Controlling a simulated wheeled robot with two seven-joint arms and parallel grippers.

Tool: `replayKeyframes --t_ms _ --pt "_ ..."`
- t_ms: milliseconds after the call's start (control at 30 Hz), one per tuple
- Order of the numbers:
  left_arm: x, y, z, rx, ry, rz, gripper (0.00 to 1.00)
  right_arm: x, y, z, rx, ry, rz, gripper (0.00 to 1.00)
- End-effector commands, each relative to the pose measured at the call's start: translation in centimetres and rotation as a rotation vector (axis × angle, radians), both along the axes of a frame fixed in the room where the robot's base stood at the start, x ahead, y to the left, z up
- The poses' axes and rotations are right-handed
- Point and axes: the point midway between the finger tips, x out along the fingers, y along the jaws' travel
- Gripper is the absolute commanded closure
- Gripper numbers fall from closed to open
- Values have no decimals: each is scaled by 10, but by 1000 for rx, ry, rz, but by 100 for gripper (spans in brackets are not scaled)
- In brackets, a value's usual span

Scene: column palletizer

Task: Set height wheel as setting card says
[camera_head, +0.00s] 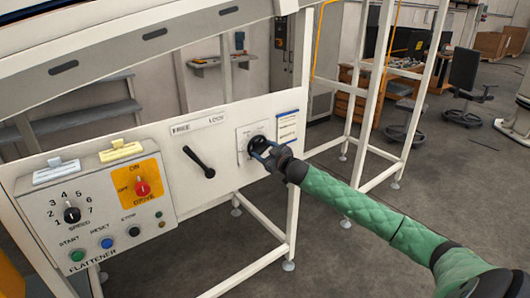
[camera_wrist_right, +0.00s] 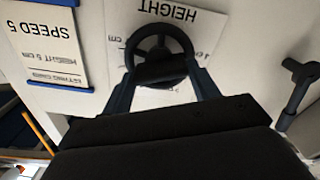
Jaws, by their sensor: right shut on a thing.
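The dark height wheel (camera_head: 257,143) sits on a white plate on the machine's front panel. In the right wrist view the wheel (camera_wrist_right: 160,38) shows upside down, with HEIGHT lettering above it and part of a cm scale beside it. My right gripper (camera_head: 264,148) is at the wheel; in the wrist view its fingers (camera_wrist_right: 162,78) lie on either side of the lower rim, shut on it. The setting card (camera_head: 288,127) is right of the wheel. In the wrist view the card (camera_wrist_right: 55,45) reads SPEED 5 and HEIGHT 5 cm. My left gripper is out of view.
A black lever (camera_head: 199,162) under a FREE/LOCK label is left of the wheel; it slants. Further left is the flattener control box (camera_head: 100,195) with a speed knob (camera_head: 72,214), a red drive switch (camera_head: 142,188) and several buttons. White frame legs (camera_head: 293,215) stand below the panel.

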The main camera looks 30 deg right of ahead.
Motion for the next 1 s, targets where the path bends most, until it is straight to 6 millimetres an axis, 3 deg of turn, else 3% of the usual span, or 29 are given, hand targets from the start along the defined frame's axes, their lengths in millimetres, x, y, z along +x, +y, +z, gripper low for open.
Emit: replayKeyframes --t_ms 500,1000 --pt "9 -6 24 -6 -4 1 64 0 2 -1 -408 -32 0 63" --pt "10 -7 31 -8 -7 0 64 0 2 -2 -532 -42 2 63"
